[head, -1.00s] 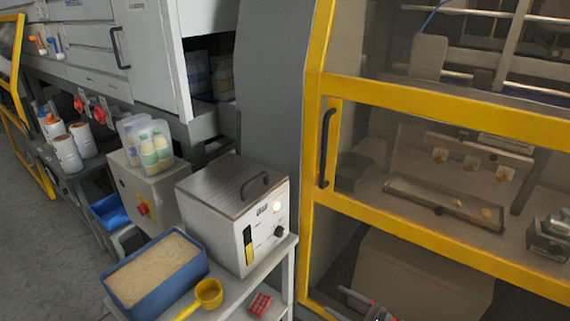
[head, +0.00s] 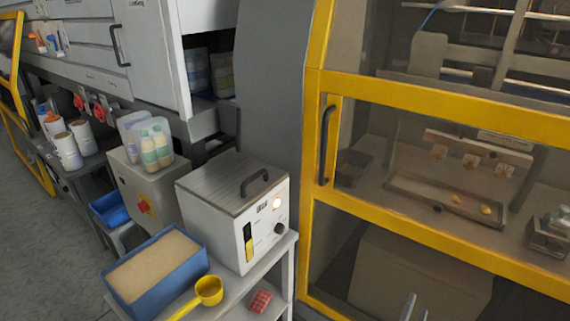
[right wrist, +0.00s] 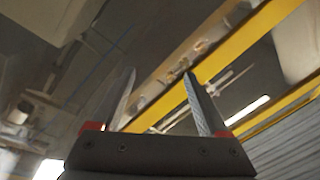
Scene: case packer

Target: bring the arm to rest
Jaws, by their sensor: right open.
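My right gripper (head: 415,308) shows at the bottom edge of the head view, in front of the lower part of the yellow-framed guard. Only its finger tips are in that view. In the right wrist view, the right gripper (right wrist: 160,100) points upward with its two fingers apart and nothing between them. A yellow beam (right wrist: 235,50) of the guard crosses behind the fingers. My left gripper is not in view.
The yellow-framed guard door (head: 440,222) fills the right side. Left of it, a shelf (head: 235,292) bears a grey box with a handle (head: 233,208), a blue tub of granules (head: 203,262), a yellow scoop (head: 209,291) and a red item (head: 260,301).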

